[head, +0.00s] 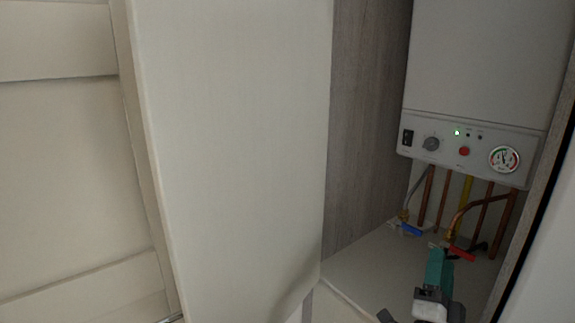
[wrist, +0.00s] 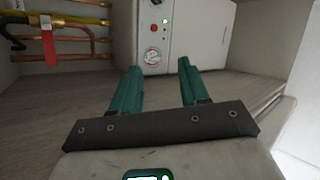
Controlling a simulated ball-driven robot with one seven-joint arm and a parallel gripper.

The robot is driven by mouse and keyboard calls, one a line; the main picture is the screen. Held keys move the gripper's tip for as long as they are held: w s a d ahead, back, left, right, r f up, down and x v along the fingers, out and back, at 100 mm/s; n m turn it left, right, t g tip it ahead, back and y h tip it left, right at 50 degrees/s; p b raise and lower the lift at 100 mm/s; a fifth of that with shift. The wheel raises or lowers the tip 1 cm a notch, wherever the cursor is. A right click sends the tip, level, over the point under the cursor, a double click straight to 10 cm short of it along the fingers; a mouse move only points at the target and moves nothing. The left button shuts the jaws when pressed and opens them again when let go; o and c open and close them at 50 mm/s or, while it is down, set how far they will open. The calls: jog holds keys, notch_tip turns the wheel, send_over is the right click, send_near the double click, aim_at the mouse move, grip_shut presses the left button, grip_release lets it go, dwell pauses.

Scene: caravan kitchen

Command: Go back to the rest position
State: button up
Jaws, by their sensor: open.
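My gripper (head: 439,262) shows at the lower right of the head view, inside an open cupboard and below a white boiler (head: 478,60). In the wrist view, its two teal fingers (wrist: 158,72) stand apart with nothing between them. The gripper is open and empty. The boiler's panel (wrist: 152,32) with a red button and a round gauge lies beyond the fingertips. In the head view, a red valve handle (head: 461,253) is close beside the fingers; whether they touch cannot be told.
Copper pipes (head: 425,195) run down from the boiler. A blue valve handle (head: 411,230) is left of the red one. A large pale door panel (head: 235,150) stands left of the opening. The wooden side wall (head: 365,120) and right edge bound the cupboard.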

jog(key=s+a+f+n+y, duration=0.25)
jog(key=a+n+y, duration=0.45)
jog(key=n+y, duration=0.6)
jog(key=s+a+f+n+g+y, duration=0.3)
jog(key=s+f+n+g, duration=0.35)
jog(key=f, duration=0.55)
jog(key=s+d+f+g+h, duration=0.1)
jog(key=s+f+g, duration=0.3)
jog(key=s, duration=0.6)
jog(key=s+d+f+m+g+h, duration=0.1)
jog(key=s+d+f+g, duration=0.3)
jog(key=s, duration=0.5)
jog(key=s+d+f+m+g+h, duration=0.1)
jog(key=s+d+f+g+h, duration=0.1)
jog(key=s+f+g, duration=0.4)
jog(key=s+h, duration=0.1)
jog(key=s, duration=0.3)
jog(key=shift+s+d+f, duration=0.3)
jog(key=shift+s+d, duration=0.05)
jog(key=shift+d, duration=0.05)
jog(key=shift+g, duration=0.25)
